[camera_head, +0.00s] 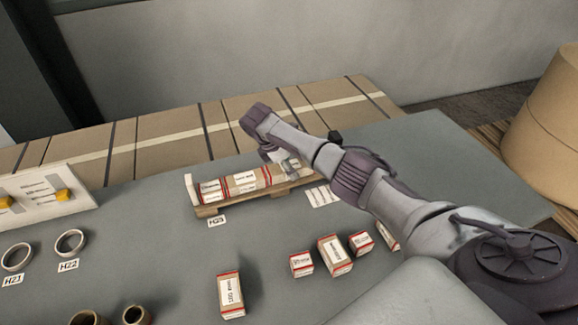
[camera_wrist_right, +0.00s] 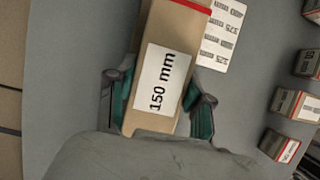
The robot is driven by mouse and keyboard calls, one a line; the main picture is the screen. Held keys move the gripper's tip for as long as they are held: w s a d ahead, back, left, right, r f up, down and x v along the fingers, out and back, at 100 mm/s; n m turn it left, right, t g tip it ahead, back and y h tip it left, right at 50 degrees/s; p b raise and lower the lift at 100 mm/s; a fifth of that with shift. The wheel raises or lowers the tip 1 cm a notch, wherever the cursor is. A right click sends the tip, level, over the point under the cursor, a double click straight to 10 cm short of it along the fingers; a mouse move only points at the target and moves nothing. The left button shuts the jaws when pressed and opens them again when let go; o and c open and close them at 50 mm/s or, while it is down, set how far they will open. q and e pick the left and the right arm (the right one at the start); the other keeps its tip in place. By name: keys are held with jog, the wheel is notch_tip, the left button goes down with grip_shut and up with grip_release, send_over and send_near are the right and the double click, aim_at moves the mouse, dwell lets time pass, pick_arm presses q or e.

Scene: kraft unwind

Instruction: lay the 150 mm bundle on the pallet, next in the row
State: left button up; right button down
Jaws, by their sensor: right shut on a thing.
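The 150 mm bundle (camera_wrist_right: 160,75) is a brown kraft block with a white label and a red band. In the right wrist view it lies between the two teal-padded fingers of my right gripper (camera_wrist_right: 158,108), which is shut on it. The wooden pallet (camera_head: 208,212) stands on the grey table in the head view, with a row of red-banded bundles (camera_head: 242,181) on it. My right gripper (camera_head: 285,165) is at the pallet's right end; the arm and wrist partly hide the held bundle there, so contact with the pallet cannot be told. My left gripper is not in view.
A white printed card (camera_head: 322,195) lies right of the pallet. Several loose bundles (camera_head: 335,255) stand in front, one (camera_head: 231,295) nearer. Rings (camera_head: 69,243) and a white board with yellow parts (camera_head: 40,195) are at left. A large kraft roll (camera_head: 545,120) stands at far right.

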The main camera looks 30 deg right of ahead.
jog(key=shift+f, duration=0.2)
dwell(0.4)
jog(key=shift+c, duration=1.9)
grip_release()
jog(key=v, duration=1.2)
jog(key=shift+r, duration=0.15)
